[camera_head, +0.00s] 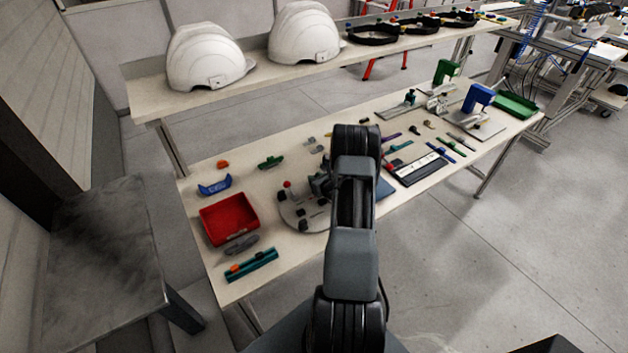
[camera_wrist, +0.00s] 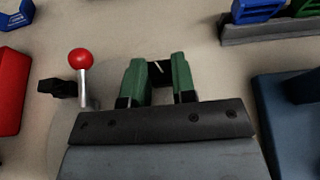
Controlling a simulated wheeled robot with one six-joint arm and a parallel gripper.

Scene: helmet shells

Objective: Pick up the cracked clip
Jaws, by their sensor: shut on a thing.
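In the wrist view, my gripper (camera_wrist: 158,80) has its two green fingers closed on a small black clip with a thin pale line across it, which looks like the cracked clip (camera_wrist: 157,72). The clip is between the fingertips, over or just above a pale round plate (camera_wrist: 110,30); I cannot tell whether it still touches the plate. In the head view my arm hides the clip and most of my gripper. The round plate (camera_head: 292,212) shows there to the left of my arm.
A red-knobbed lever (camera_wrist: 82,62) stands close left of my fingers, with a black piece beside it. A red bin (camera_head: 228,219) is at the table's left. A dark blue block (camera_wrist: 285,115) is at right. A shelf with white helmets (camera_head: 205,58) runs behind the table.

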